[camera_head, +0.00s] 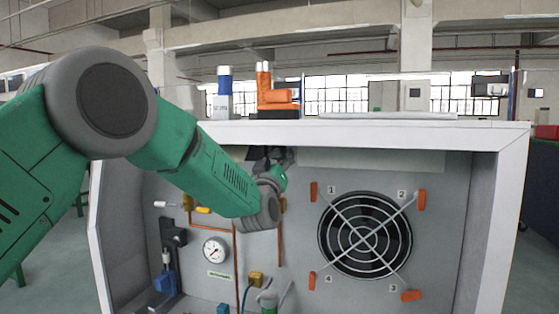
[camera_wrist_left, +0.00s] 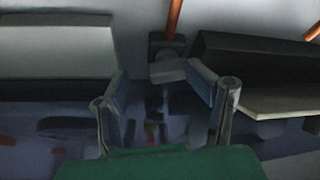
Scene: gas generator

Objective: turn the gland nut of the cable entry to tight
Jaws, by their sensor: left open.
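My left arm reaches into the open cabinet, and its dark gripper (camera_head: 272,156) is high inside, under the top edge. In the left wrist view the gripper (camera_wrist_left: 160,84) is open, with nothing between its fingers. A grey block-like fitting (camera_wrist_left: 168,70) shows just beyond the fingertips, apart from them as far as I can tell. I cannot make out the gland nut for certain. A yellow fitting with a blue cable (camera_head: 256,279) sits low on the back panel. My right gripper is not in view.
A round fan grille (camera_head: 365,234) with orange numbered tabs fills the panel's right. A pressure gauge (camera_head: 215,251), copper pipes (camera_head: 235,265) and a blue device (camera_head: 165,280) are at left. The white top edge (camera_head: 330,133) and side walls bound the space.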

